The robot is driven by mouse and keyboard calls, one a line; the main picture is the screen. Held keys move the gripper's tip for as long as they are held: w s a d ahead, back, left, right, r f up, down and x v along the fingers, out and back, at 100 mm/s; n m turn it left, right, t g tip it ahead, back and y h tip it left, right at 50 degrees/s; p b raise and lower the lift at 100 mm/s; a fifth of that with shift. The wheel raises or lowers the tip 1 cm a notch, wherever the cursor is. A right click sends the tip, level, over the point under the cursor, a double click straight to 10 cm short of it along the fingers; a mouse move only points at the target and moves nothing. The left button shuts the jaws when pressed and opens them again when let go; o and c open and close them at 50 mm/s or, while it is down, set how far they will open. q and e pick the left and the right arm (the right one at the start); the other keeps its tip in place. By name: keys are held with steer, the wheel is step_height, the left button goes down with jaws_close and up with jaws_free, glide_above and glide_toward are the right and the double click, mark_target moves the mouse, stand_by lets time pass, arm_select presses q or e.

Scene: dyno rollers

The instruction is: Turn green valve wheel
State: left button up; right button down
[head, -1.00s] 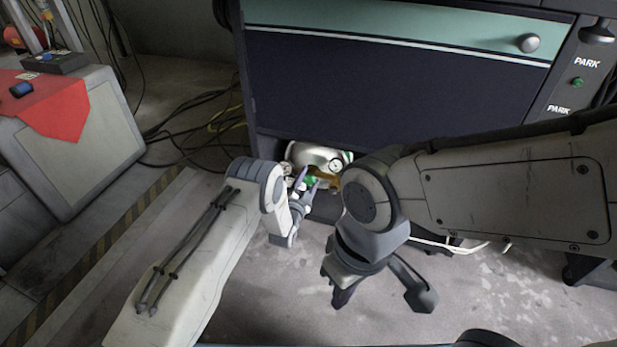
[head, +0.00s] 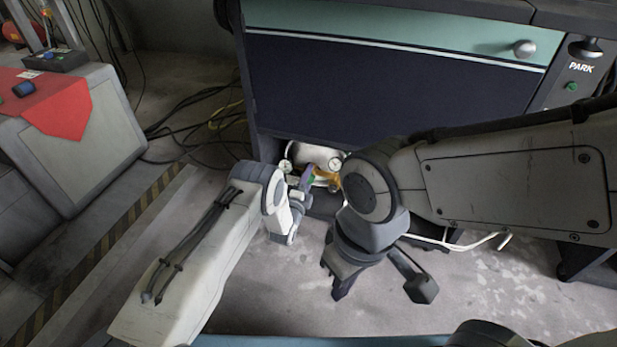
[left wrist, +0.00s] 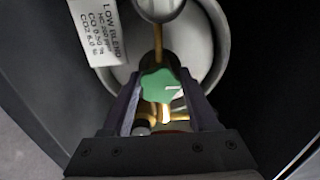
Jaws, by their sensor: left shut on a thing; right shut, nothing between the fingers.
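The green valve wheel (left wrist: 160,85) has a white mark on its face and sits on brass fittings at the end of a pale gas cylinder (left wrist: 195,50). My left gripper (left wrist: 160,103) has one dark finger on each side of the wheel and is shut on it. In the head view my left gripper (head: 304,183) reaches the cylinder (head: 315,153) low under the dark cabinet, and it mostly hides the wheel. My right gripper (head: 342,282) is shut and empty, hanging above the floor away from the valve.
Two round gauges, a left one (head: 285,165) and a right one (head: 335,163), flank the brass fitting. The dark cabinet (head: 390,95) stands over the cylinder. Cables (head: 200,130) lie on the floor at left, beside a grey box (head: 95,140) with a red cloth.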

arm_select(q)
steer(key=shift+a+f, duration=0.1)
stand_by(0.4)
steer(key=o, duration=1.4)
steer(key=shift+c, duration=0.2)
steer(key=p+v, duration=0.5)
steer(key=v, duration=0.5)
steer(key=shift+s+p, duration=0.3)
steer(key=shift+p, duration=0.1)
steer(key=shift+w+a, duration=0.1)
